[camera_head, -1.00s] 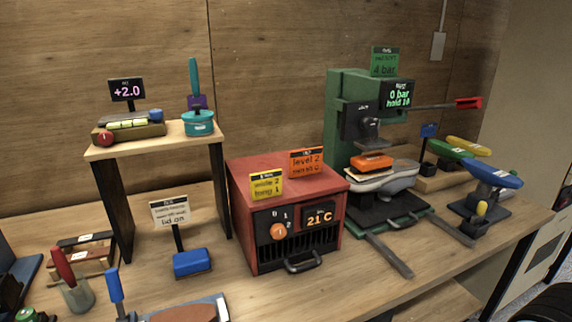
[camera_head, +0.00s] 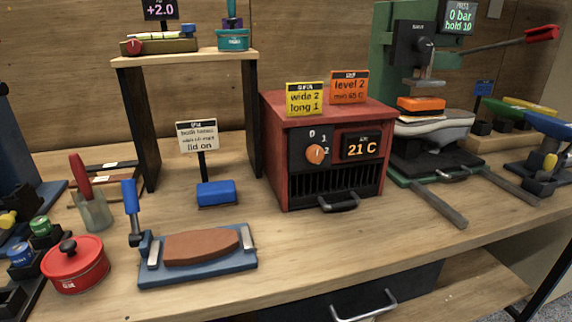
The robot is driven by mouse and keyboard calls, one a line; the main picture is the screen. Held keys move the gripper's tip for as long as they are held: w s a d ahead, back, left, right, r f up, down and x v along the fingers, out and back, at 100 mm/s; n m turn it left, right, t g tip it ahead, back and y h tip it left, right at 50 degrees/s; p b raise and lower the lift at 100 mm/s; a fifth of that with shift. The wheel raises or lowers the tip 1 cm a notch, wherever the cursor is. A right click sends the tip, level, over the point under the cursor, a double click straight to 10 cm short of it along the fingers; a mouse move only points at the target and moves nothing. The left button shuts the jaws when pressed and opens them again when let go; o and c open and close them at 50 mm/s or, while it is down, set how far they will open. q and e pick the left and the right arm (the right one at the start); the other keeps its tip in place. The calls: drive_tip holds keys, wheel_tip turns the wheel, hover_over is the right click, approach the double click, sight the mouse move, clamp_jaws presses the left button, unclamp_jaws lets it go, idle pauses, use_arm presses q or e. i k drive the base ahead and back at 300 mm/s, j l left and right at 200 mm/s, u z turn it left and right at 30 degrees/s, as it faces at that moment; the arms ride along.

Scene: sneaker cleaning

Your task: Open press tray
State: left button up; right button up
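The green press (camera_head: 384,60) stands at the right of the bench, with a dark press head (camera_head: 412,46) and a red-tipped lever (camera_head: 541,34) reaching right. Its dark tray (camera_head: 408,168) lies at the base, between two grey rails (camera_head: 438,205) that stick out toward the bench front. A small handle (camera_head: 453,176) is on the tray's front edge. A grey-white sneaker (camera_head: 437,126) sits above the tray with an orange block (camera_head: 420,104) on it, below the head. The display (camera_head: 460,17) reads 0 bar, hold 10. Neither gripper is in view.
A red heater box (camera_head: 330,105) with a front handle stands left of the press. A blue clamp fixture with a brown sole (camera_head: 200,246), a red lidded pot (camera_head: 75,264) and a blue block (camera_head: 216,193) are further left. The bench front before the heater is clear.

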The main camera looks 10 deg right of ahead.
sight(427, 145)
drive_tip(key=z, duration=1.35)
